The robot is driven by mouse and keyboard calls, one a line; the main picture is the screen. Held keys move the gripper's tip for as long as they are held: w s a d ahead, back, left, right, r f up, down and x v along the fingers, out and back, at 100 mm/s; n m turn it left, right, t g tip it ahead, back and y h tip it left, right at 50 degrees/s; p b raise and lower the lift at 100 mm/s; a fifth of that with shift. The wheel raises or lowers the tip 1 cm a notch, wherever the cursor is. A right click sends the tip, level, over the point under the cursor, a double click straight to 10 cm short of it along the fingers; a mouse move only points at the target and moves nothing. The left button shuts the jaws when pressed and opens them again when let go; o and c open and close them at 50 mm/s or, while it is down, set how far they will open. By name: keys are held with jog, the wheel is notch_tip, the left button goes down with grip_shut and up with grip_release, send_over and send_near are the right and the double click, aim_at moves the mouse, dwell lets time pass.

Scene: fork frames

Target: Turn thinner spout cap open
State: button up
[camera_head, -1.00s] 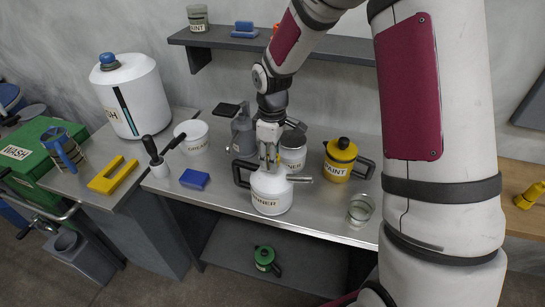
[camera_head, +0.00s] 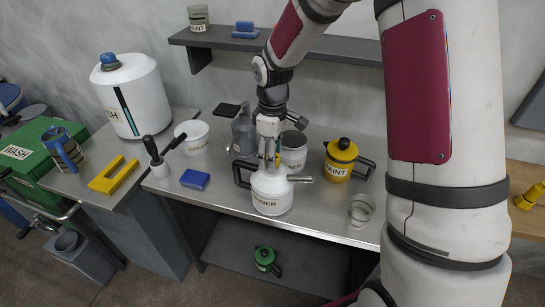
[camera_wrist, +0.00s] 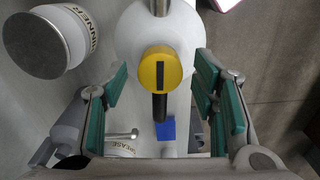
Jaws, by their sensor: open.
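The white thinner container (camera_head: 270,196) stands upright on the metal bench, with a black handle at its left and a metal spout at its right. My gripper (camera_head: 269,160) is above the container, pointing down. In the wrist view my gripper (camera_wrist: 155,85) is open, its green-padded fingers apart on both sides of the cap with clear gaps. Nothing is between the pads in a grip.
A second can labelled thinner (camera_head: 293,158) stands close behind, beside a grey bottle (camera_head: 243,135). A yellow paint can (camera_head: 340,160) and a glass (camera_head: 361,210) are at the right. A blue block (camera_head: 195,179) and a grease tub (camera_head: 192,136) are at the left.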

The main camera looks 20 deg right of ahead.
notch_tip(320, 180, up, 10)
jog(key=shift+r, duration=0.2)
dwell(0.5)
jog(key=s+r+m+t, duration=0.2)
jog(key=s+r+m, duration=0.2)
jog(key=s+r, duration=0.65)
jog(key=s+r+m+t, duration=0.2)
jog(key=s+m, duration=0.4)
jog(key=s, duration=0.8)
jog(key=shift+r+t, duration=0.35)
jog(key=shift+t, duration=0.45)
